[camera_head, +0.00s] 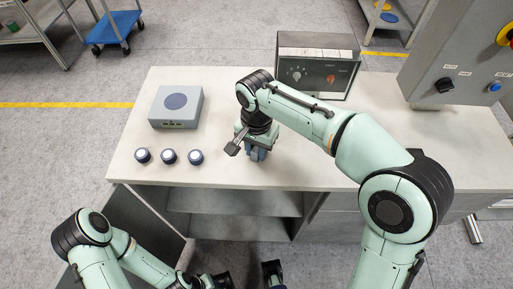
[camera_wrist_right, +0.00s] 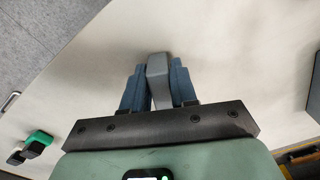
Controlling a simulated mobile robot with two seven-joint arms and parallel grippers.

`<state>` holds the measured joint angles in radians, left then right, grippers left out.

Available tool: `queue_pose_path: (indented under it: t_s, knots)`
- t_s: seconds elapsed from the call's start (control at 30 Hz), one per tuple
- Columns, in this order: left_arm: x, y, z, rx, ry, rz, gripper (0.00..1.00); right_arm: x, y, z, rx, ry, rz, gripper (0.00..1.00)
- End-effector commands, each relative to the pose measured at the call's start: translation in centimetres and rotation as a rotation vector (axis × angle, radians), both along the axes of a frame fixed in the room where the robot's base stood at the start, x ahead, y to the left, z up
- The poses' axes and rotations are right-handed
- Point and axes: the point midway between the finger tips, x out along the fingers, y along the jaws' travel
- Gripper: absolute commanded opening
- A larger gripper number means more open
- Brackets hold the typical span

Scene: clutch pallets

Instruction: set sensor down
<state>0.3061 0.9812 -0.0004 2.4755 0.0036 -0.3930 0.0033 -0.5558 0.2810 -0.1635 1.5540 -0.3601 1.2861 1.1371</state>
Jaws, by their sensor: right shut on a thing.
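My right gripper (camera_head: 258,152) points down over the pale worktop, near its front edge and to the right of three round pieces. In the right wrist view, its two blue fingers (camera_wrist_right: 158,88) are shut on a grey block-shaped piece, the sensor (camera_wrist_right: 158,68). The fingers and hand hide most of the sensor in the head view. I cannot tell whether the sensor touches the worktop (camera_head: 300,175). My left arm is low at the left, in front of the bench; its gripper (camera_head: 246,277) is partly cut off by the bottom edge.
A grey box with a round dark disc (camera_head: 177,102) stands at the left. Three round white-topped pieces (camera_head: 168,157) sit in a row before it. A control unit with knobs (camera_head: 318,72) stands behind my right arm. A grey switch panel (camera_head: 460,60) is at the right.

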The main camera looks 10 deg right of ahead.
Motion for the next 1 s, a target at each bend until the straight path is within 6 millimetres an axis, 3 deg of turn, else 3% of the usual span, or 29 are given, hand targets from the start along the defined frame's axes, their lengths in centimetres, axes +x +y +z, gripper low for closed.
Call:
queue_pose_path:
  t_s: [0.17, 0.2, 0.27, 0.67, 1.0]
  knots:
    - [0.0, 0.0, -0.1, 0.001, -0.002, 0.001, 0.43, 0.0, 0.0, -0.3, 0.0, 0.0, 0.0, 0.0]
    - [0.1, 0.0, -0.1, 0.001, -0.002, 0.001, 0.43, 0.0, 0.0, -0.3, 0.0, 0.0, 0.0, 0.34]
    - [0.0, 0.0, -0.1, 0.001, -0.002, 0.001, 0.43, 0.0, 0.0, -0.3, 0.0, 0.0, 0.0, 0.53]
    - [0.0, 0.0, 0.1, 0.0, 0.0, 0.0, 0.43, 0.0, 0.0, 0.5, 0.001, -0.002, 0.0, 0.53]
    - [-0.1, 0.0, 1.6, -0.001, 0.01, -0.002, 0.43, 0.1, 0.0, 7.4, 0.002, -0.005, 0.001, 0.53]
